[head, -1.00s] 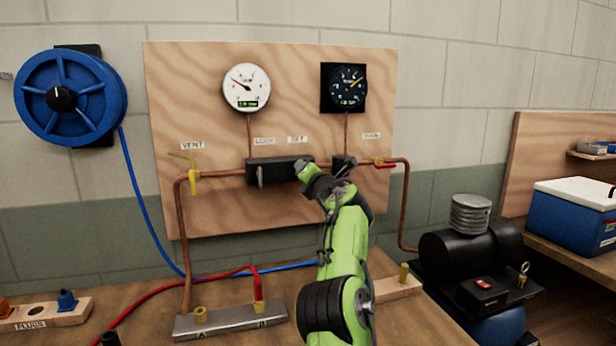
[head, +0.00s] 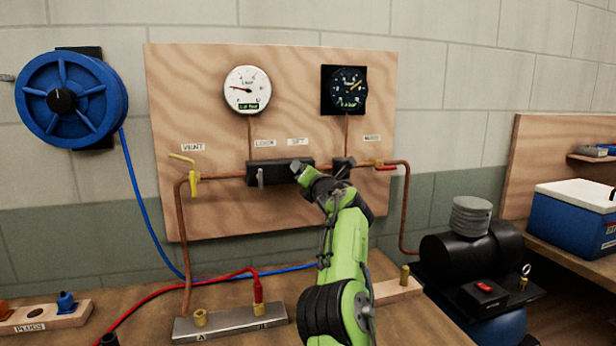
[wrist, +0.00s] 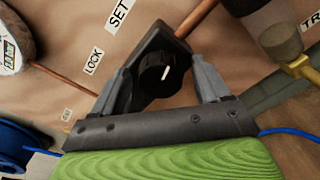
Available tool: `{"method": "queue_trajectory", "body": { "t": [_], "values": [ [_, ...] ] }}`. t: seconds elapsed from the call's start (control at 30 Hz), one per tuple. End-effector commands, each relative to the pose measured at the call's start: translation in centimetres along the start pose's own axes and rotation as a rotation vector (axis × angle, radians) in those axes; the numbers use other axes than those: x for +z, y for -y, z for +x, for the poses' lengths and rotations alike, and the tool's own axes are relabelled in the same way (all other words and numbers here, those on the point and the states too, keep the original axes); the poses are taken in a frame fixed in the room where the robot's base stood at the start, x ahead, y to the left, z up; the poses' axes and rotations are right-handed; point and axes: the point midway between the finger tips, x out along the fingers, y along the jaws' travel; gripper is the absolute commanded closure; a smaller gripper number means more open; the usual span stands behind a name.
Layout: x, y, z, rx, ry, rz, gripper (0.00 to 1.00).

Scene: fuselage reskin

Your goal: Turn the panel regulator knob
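The black regulator (head: 278,174) sits in the copper line on the plywood panel, between the LOCK and SET labels above it and a grey lever on its front. Gaps show beside the knob, so I see no clear grip. In the head view my gripper (head: 300,172) is at the regulator's right end and hides the knob.
A white gauge (head: 247,91) and a dark gauge (head: 344,91) hang above. A yellow vent valve (head: 193,182) is at left, a red-handled valve (head: 382,165) at right. A manifold block (head: 228,323) with hoses sits on the bench. A black compressor (head: 470,255) stands at right.

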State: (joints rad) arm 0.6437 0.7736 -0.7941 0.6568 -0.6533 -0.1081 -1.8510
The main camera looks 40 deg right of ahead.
Motion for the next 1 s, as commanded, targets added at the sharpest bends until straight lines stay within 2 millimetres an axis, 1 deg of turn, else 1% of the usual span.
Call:
{"method": "queue_trajectory", "body": {
  "t": [0.2, 0.27, 0.33, 0.4, 0.57, 0.67, 0.9, 1.0],
  "values": [
    [0.0, 0.0, -0.1, 0.000, 0.002, 0.000, 0.24],
    [0.0, 0.1, -0.5, 0.000, 0.002, -0.001, 0.24],
    [-0.1, 0.2, -1.4, -0.001, 0.004, -0.001, 0.24],
    [-0.3, 0.3, -2.8, 0.001, 0.005, 0.002, 0.24],
    [0.0, 0.0, -5.2, -0.001, 0.002, 0.005, 0.24],
    [0.1, -0.1, -7.1, 0.001, 0.002, 0.004, 0.24],
    [0.1, -0.2, -12.4, 0.003, 0.003, 0.005, 0.24],
    [0.1, -0.1, -14.2, 0.004, 0.003, 0.004, 0.24]
  ]
}}
